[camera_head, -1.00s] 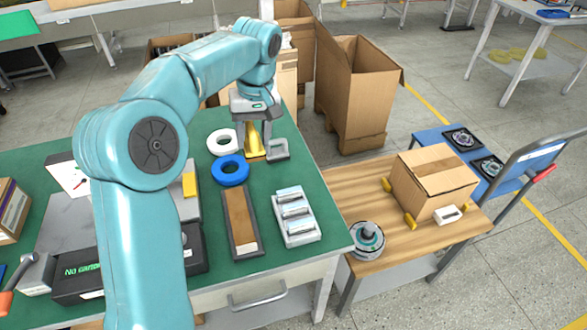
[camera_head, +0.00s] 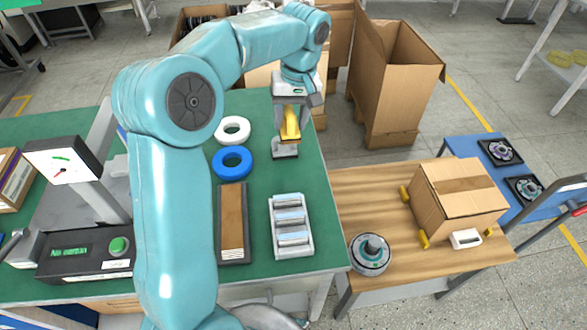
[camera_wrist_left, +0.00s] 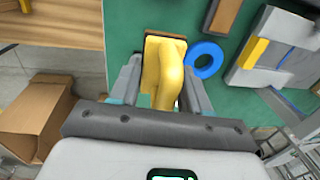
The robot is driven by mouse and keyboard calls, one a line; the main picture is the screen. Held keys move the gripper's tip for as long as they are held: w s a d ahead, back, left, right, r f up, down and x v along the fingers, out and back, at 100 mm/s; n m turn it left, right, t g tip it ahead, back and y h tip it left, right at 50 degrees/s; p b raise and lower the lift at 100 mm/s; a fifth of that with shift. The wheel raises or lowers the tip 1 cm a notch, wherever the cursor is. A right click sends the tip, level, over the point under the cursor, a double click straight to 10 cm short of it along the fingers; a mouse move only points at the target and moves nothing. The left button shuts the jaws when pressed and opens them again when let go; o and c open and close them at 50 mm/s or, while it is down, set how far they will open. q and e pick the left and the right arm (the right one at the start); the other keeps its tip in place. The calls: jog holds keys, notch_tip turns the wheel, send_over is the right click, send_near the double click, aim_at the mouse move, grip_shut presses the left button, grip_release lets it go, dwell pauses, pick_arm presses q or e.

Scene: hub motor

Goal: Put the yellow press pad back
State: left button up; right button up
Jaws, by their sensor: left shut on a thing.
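The yellow press pad (camera_head: 290,124) is between the jaws of my left gripper (camera_head: 290,112), near the far right edge of the green bench. It appears above a small grey stand (camera_head: 285,149); I cannot tell whether they touch. In the left wrist view, the pad (camera_wrist_left: 166,72) sits between the two fingers (camera_wrist_left: 160,92), with its flat yellow plate towards the bench. My left gripper is shut on the pad. My right gripper is not in view.
A white ring (camera_head: 233,129) and a blue ring (camera_head: 219,161) lie left of the stand. A wooden-topped tray (camera_head: 232,220) and a grey tray of metal cylinders (camera_head: 305,250) lie nearer. A press with a gauge (camera_head: 62,168) stands left. A wooden cart (camera_head: 385,205) adjoins right.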

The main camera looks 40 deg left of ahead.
aim_at(297, 125)
pick_arm(q)
jog(key=f, duration=1.3)
jog(key=shift+s+b, duration=0.3)
notch_tip(297, 125, down, 4)
jog(key=shift+w, duration=0.15)
jog(key=shift+r, duration=0.15)
jog(key=o, duration=1)
jog(key=shift+f, duration=0.25)
jog(key=shift+c, duration=0.2)
jog(key=shift+r, duration=0.1)
jog(key=r, duration=0.8)
jog(key=w+d+r, duration=0.1)
jog(key=r, duration=0.3)
jog(key=shift+r, duration=0.15)
